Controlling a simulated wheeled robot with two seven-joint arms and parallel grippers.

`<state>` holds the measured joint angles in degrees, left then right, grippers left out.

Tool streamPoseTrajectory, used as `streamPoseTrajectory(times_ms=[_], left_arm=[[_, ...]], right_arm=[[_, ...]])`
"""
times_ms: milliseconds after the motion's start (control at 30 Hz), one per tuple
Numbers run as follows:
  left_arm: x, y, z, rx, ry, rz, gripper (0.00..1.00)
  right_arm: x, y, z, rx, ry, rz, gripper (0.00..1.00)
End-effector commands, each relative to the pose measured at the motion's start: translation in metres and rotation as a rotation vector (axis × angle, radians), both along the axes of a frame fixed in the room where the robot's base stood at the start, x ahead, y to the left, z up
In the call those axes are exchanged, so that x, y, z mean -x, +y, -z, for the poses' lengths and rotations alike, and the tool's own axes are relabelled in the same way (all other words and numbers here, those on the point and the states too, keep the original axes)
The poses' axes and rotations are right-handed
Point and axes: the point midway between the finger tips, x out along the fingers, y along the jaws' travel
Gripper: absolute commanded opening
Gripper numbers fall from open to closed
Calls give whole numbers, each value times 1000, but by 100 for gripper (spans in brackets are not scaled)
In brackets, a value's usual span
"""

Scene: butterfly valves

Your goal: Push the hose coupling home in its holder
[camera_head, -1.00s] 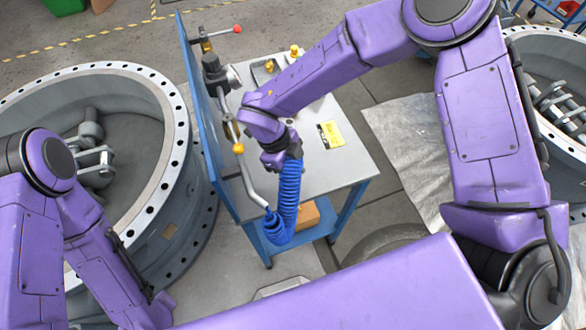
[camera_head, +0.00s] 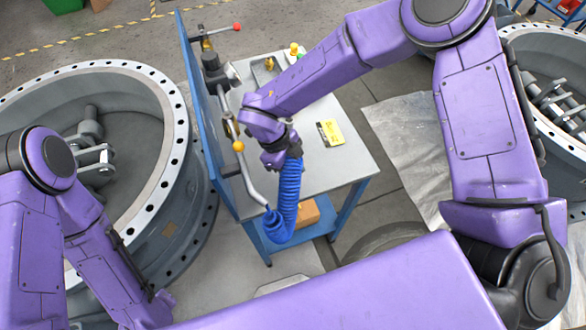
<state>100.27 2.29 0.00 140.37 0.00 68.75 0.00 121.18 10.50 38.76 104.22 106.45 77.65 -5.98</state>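The blue coiled hose (camera_head: 289,187) hangs from beneath the wrist of my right arm and curves down to the end of a bent grey pipe (camera_head: 252,185). My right gripper (camera_head: 282,150) shows only as a dark part under the purple wrist, beside the blue upright panel (camera_head: 206,118). Its fingertips are hidden, so I cannot tell whether they are open or shut. The hose coupling and its holder are not clearly visible; the wrist covers that area. My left arm comes in at the left, but its gripper is out of view.
A grey-topped workbench (camera_head: 345,165) with blue legs carries a yellow-and-black label (camera_head: 330,132) and small brass fittings. A red-knobbed lever (camera_head: 237,27) and yellow knob (camera_head: 238,146) stick out by the panel. Large flanged valve bodies stand left (camera_head: 180,150) and right (camera_head: 545,110).

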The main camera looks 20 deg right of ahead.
Motion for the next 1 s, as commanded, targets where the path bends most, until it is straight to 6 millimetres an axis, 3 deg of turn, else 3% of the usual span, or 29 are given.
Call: streamPoseTrajectory(times_ms=[933, 967, 1000], left_arm=[[0, 0, 4, 0, 0, 0, 0], [0, 0, 4, 0, 0, 0, 0], [0, 0, 4, 0, 0, 0, 0]], right_arm=[[0, 0, 8, 0, 0, 0, 3], [0, 0, 8, 0, 0, 0, 37], [0, 0, 8, 0, 0, 0, 50]])
